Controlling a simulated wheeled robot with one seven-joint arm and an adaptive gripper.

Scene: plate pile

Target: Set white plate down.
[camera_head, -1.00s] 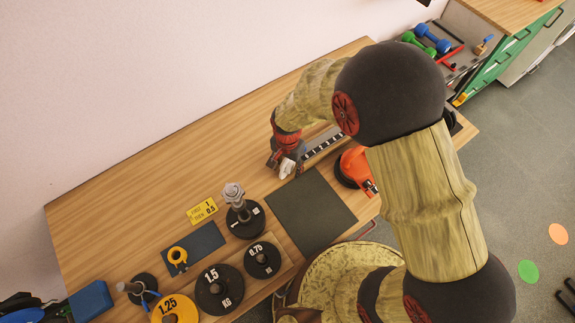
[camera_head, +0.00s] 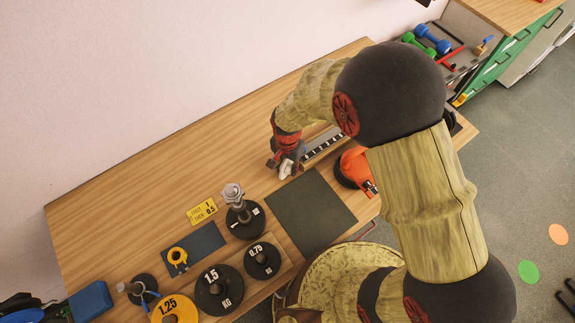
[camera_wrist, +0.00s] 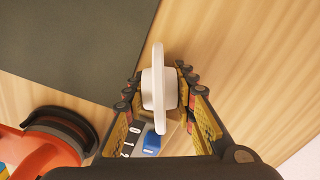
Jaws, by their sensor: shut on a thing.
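The white plate (camera_wrist: 159,88) is a small disc with a thicker hub, seen nearly edge-on in the wrist view. My gripper (camera_wrist: 162,84) is shut on it, with fingers on both sides. In the head view, the white plate (camera_head: 286,169) shows as a small pale patch below my gripper (camera_head: 280,160), mostly hidden. It is by the upper left corner of the dark grey mat (camera_head: 310,210). I cannot tell whether it touches the table. A post (camera_head: 235,195) rises from a black plate marked 1 (camera_head: 245,221), left of the mat.
A yellow card (camera_head: 202,211) reads first 1, then 0.5. Black plates marked 1.5 (camera_head: 219,290) and 0.75 (camera_head: 262,260) lie at the front. An orange object (camera_head: 357,168) and a marked strip (camera_head: 325,145) stand right of my gripper. The upper left table is clear.

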